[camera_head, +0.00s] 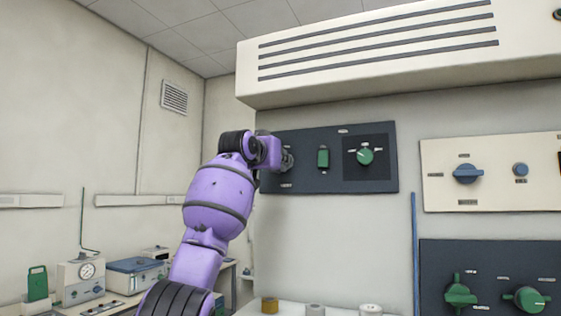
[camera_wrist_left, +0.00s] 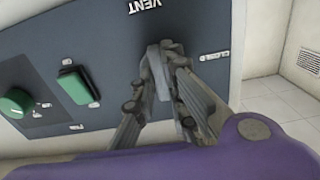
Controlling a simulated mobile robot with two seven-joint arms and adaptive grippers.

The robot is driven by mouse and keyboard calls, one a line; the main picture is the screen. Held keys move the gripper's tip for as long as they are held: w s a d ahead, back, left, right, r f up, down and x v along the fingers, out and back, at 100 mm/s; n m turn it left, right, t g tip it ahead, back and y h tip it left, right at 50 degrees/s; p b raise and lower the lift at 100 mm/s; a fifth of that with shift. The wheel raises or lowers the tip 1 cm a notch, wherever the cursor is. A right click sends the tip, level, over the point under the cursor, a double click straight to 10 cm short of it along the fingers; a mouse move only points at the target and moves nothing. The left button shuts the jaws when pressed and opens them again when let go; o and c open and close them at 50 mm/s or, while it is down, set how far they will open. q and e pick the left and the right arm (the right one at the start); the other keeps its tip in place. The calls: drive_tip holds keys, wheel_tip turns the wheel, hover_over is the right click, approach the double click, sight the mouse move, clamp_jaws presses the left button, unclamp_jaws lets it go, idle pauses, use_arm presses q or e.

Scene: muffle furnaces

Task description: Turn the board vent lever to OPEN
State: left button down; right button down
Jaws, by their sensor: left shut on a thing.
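The dark board (camera_head: 300,180) hangs on the wall below a large cream hood. It carries a green rocker switch (camera_head: 323,158) and a green round knob (camera_head: 365,156). My left gripper (camera_head: 287,160) is at the board's left end. In the left wrist view the gripper (camera_wrist_left: 168,75) is shut on the grey vent lever (camera_wrist_left: 154,70), just beside the VENT label (camera_wrist_left: 144,5). The fingers hide part of the lever, and I cannot read which position it is in. My right gripper is not in view.
A cream panel (camera_head: 490,190) with a blue knob (camera_head: 467,173) is to the right. A lower dark panel (camera_head: 450,260) has green handles. The hood (camera_head: 400,60) overhangs the board. Instruments (camera_head: 135,272) stand on a bench at lower left.

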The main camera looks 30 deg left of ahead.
use_arm(q)
drive_tip(key=c, duration=1.9)
unclamp_jaws()
drive_tip(key=shift+f, duration=0.2)
drive_tip(key=shift+o, duration=0.5)
drive_tip(key=shift+r, duration=0.1)
drive_tip(key=s, duration=1.2)
drive_tip(key=shift+d, duration=0.4)
